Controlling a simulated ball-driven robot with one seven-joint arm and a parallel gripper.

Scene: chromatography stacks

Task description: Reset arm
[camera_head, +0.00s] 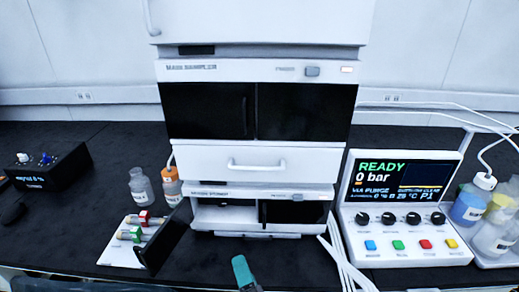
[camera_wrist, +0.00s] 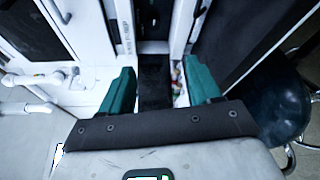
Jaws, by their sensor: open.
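My gripper shows in the wrist view (camera_wrist: 158,90) with its two green fingers spread wide apart and nothing held between them. In the head view only a green tip of my gripper (camera_head: 244,272) shows at the bottom edge, in front of the chromatography stack (camera_head: 250,160). The gripper is apart from the stack, over the front of the bench as seen from the head. The rest of my arm is out of the head view. In the wrist view, white housing and dark panels lie beyond the fingers.
A white tray (camera_head: 112,252) with vials stands left of the stack, beside an open dark door (camera_head: 163,240). Bottles (camera_head: 143,187) stand behind it. A control panel (camera_head: 405,215) reading READY and more bottles (camera_head: 468,208) stand at the right. White tubes (camera_head: 342,262) run down between stack and panel.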

